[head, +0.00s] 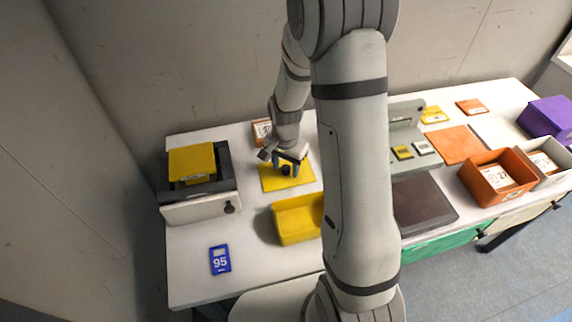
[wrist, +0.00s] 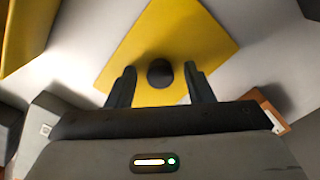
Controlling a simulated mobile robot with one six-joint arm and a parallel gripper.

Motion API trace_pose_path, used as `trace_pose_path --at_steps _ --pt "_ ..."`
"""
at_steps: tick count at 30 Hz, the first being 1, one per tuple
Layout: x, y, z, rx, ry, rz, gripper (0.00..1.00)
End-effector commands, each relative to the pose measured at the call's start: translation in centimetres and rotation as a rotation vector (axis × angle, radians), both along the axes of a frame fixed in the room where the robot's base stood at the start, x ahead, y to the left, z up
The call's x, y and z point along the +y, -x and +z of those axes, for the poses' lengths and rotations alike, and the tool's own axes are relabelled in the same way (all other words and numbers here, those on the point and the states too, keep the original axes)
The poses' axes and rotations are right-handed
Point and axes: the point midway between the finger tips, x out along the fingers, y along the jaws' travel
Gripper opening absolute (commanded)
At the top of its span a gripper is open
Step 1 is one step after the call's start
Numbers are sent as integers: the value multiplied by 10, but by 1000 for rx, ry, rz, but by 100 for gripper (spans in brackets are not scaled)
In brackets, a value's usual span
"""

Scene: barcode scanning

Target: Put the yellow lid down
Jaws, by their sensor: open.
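The yellow lid (head: 270,183) is a flat yellow square with a dark round knob, lying on the white table behind the yellow box. In the wrist view the lid (wrist: 178,40) fills the upper middle, and its knob (wrist: 160,73) sits between my fingers. My gripper (head: 288,167) is low over the lid in the head view. In the wrist view my gripper (wrist: 161,80) is open, with a gap between each finger and the knob. The gripper covers part of the lid in the head view.
The open yellow box (head: 297,220) stands just in front of the lid. A dark-framed stand with a yellow top (head: 192,160) is at the left. A blue tag marked 95 (head: 220,260) lies at the front left. Orange box (head: 492,178) and purple box (head: 547,117) are at the right.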

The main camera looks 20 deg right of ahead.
Motion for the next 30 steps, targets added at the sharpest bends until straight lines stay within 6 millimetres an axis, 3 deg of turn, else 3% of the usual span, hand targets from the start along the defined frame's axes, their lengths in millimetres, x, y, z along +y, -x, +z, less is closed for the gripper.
trace_pose_path --at_steps 8,21,30 --pt "0 -1 10 -1 0 -1 47" --pt "-1 -1 99 -6 0 -2 47" --pt "-2 4 129 -8 0 17 47"
